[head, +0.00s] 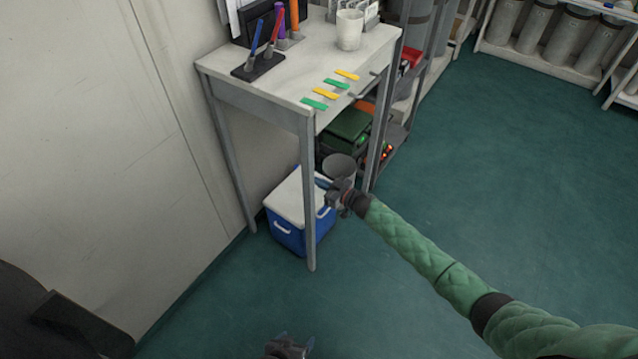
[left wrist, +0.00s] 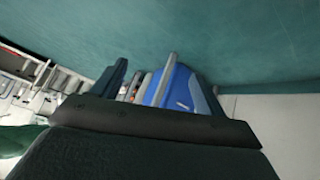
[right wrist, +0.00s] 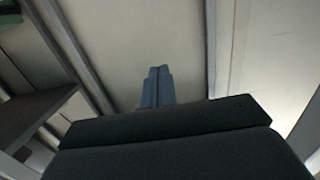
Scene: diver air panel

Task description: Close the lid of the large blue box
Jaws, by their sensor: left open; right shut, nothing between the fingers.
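The large blue box (head: 287,239) with a white lid (head: 296,200) stands on the floor under the desk, by the wall. The lid appears down on the box; I cannot tell whether it is fully flush. My right gripper (head: 325,185) is shut and empty, at the lid's right side behind a desk leg; contact is unclear. Its shut fingers (right wrist: 157,85) face the pale wall in the right wrist view. My left gripper (head: 290,346) is low at the bottom edge, in front of the box and apart from it. In the left wrist view the blue box (left wrist: 176,88) shows between its open fingers.
The desk (head: 260,98) stands over the box, with a front leg (head: 307,200) close to my right gripper. A grey bin (head: 340,166) stands behind the box. A shelf with green gear (head: 348,124) is beyond. The green floor (head: 480,190) at right is clear.

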